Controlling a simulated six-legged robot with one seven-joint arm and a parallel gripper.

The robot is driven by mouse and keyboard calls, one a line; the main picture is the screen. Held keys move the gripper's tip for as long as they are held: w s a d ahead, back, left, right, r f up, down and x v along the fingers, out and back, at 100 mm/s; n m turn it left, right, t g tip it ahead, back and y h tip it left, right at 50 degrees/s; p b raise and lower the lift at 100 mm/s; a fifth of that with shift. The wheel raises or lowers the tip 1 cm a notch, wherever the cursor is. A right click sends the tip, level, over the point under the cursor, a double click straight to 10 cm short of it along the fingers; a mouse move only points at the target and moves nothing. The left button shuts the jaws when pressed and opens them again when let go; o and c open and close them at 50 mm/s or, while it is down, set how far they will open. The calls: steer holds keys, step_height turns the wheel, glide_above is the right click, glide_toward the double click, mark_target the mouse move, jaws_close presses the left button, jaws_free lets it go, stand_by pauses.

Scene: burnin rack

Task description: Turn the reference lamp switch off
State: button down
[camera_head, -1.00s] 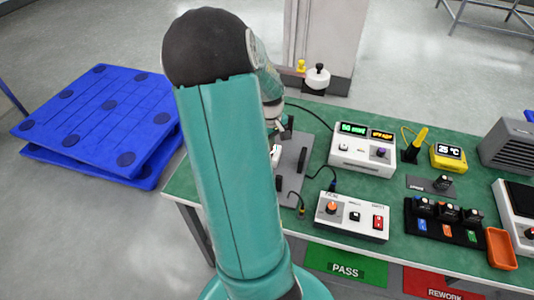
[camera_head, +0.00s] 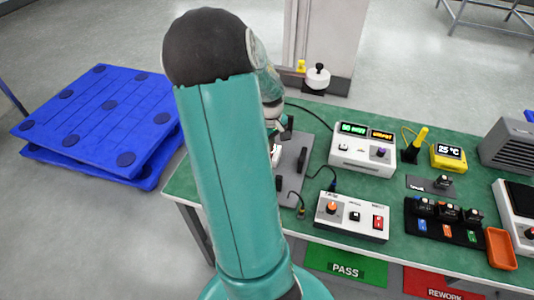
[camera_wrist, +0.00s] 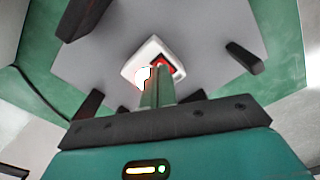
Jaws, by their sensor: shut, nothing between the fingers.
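The reference lamp switch is a small white box with a red rocker (camera_wrist: 166,63) on its face, seen in the wrist view on a grey plate (camera_wrist: 95,48). A bright white lamp (camera_wrist: 142,75) glows beside the rocker. My gripper (camera_wrist: 162,75) is shut and empty, with its fingertips over the box close to the rocker; I cannot tell whether they touch it. The fingers hide part of the box. In the head view, only an edge of the white box (camera_head: 276,156) shows beside my arm, which hides the rest.
Dark posts (camera_wrist: 246,57) stand on the plate around the box. To the right on the green bench are a white control box (camera_head: 352,216) with a red switch and a white display unit (camera_head: 364,152). Blue pallets (camera_head: 95,125) lie on the floor to the left.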

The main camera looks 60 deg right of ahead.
steer(key=shift+f, duration=0.8)
stand_by(0.4)
steer(key=shift+r, duration=3.5)
